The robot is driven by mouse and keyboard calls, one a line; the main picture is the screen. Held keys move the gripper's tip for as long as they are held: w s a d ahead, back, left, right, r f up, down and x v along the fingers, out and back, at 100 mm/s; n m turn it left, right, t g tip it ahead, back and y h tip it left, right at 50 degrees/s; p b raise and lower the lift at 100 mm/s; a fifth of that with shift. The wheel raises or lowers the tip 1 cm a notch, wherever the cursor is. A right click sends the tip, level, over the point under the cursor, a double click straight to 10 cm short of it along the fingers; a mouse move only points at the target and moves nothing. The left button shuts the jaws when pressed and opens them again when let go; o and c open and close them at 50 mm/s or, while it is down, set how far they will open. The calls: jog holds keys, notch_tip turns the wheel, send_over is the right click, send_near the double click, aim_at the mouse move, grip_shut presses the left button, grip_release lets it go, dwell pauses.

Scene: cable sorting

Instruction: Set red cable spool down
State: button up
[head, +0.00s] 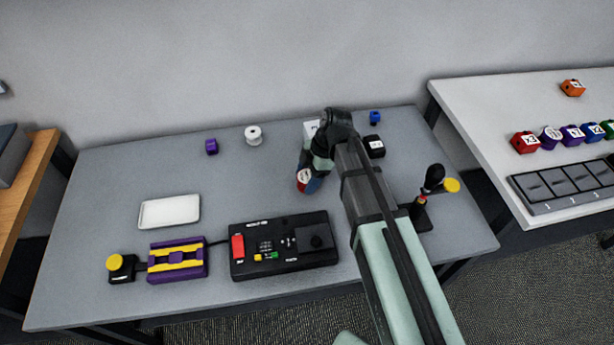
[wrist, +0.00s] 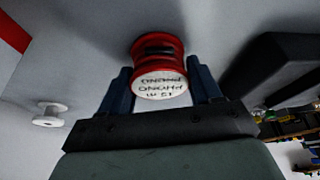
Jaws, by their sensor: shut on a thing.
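The red cable spool (wrist: 158,48) shows in the wrist view, with red flanges, a dark wound middle and a white labelled end face toward the camera. My gripper (wrist: 161,73) is shut on it, with one blue finger on each side. In the head view, the spool (head: 303,176) shows small at the end of my arm, with my gripper (head: 309,181) around it, over the middle-right of the grey table (head: 205,222). I cannot tell whether the spool touches the table. My arm hides part of the table behind and right of it.
A white spool (head: 253,135) and a purple spool (head: 211,147) stand at the back. A white tray (head: 169,211), purple-yellow box (head: 178,261) and black control box (head: 284,248) are in front. A black labelled block (head: 374,146) and joystick (head: 432,180) are right. The centre-left is clear.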

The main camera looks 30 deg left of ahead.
jog(key=shift+f, duration=0.15)
jog(key=o, duration=1.2)
jog(key=shift+c, duration=0.2)
jog(key=v, duration=1.2)
